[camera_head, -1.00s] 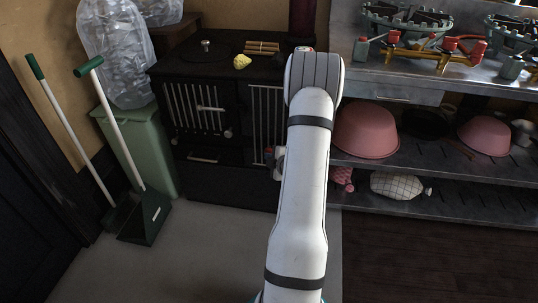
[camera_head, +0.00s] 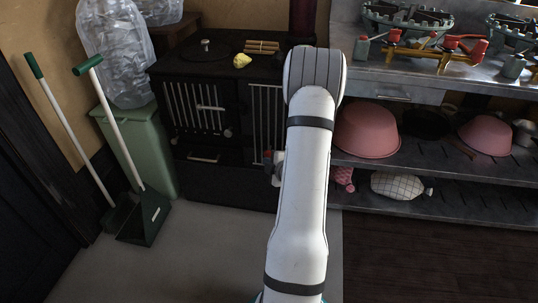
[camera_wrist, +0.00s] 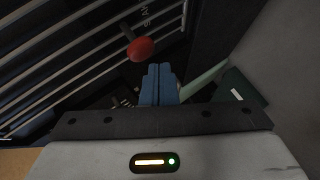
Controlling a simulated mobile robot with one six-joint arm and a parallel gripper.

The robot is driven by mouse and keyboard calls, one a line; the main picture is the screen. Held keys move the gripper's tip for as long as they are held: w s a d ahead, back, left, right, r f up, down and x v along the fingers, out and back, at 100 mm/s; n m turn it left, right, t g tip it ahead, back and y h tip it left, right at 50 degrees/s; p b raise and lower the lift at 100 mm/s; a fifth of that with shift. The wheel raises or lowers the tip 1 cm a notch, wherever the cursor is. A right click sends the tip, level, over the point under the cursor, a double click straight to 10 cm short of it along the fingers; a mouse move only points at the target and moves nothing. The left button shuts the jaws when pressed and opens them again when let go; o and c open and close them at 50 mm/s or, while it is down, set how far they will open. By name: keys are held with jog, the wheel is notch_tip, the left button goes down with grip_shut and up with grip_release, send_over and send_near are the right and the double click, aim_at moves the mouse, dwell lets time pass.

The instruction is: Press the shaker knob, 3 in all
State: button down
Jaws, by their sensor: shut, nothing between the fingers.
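In the wrist view a round red knob (camera_wrist: 140,48) sits on a short dark stem at the front of the dark stove, beside the pale bars. I take it to be the shaker knob. My gripper (camera_wrist: 159,70) is shut and empty, its two blue fingers side by side. The fingertips appear just below and right of the knob in the picture; whether they touch it I cannot tell. In the head view a small red spot (camera_head: 268,156) shows left of my arm, low on the stove front (camera_head: 217,115). My gripper is mostly hidden there behind my arm.
A yellow lump (camera_head: 242,61) and sticks (camera_head: 262,47) lie on the stove top. A green bin (camera_head: 138,150) and a dustpan (camera_head: 147,220) stand left. A metal shelf with pink bowls (camera_head: 366,130) stands right. Floor in front is clear.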

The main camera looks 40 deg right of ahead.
jog(key=shift+s+a+b, duration=0.6)
jog(key=shift+s+a, duration=1.05)
jog(key=shift+a, duration=0.3)
dwell(1.4)
jog(key=s+a+m+t+p, duration=0.1)
jog(key=m, duration=0.6)
jog(key=m+t+p, duration=0.1)
jog(key=m+p, duration=0.1)
jog(key=m, duration=0.4)
jog(key=s+a+m+t+y+p, duration=0.1)
jog(key=m, duration=0.6)
jog(key=shift+s+a+f+m+t+p, duration=0.1)
jog(key=shift+s+a+m+t+p, duration=0.2)
jog(key=shift+a, duration=0.05)
jog(key=w+d, duration=0.5)
jog(key=d, duration=0.1)
jog(key=shift+w+d, duration=0.35)
jog(key=shift+w, duration=0.05)
jog(key=shift+d, duration=0.1)
dwell(1.0)
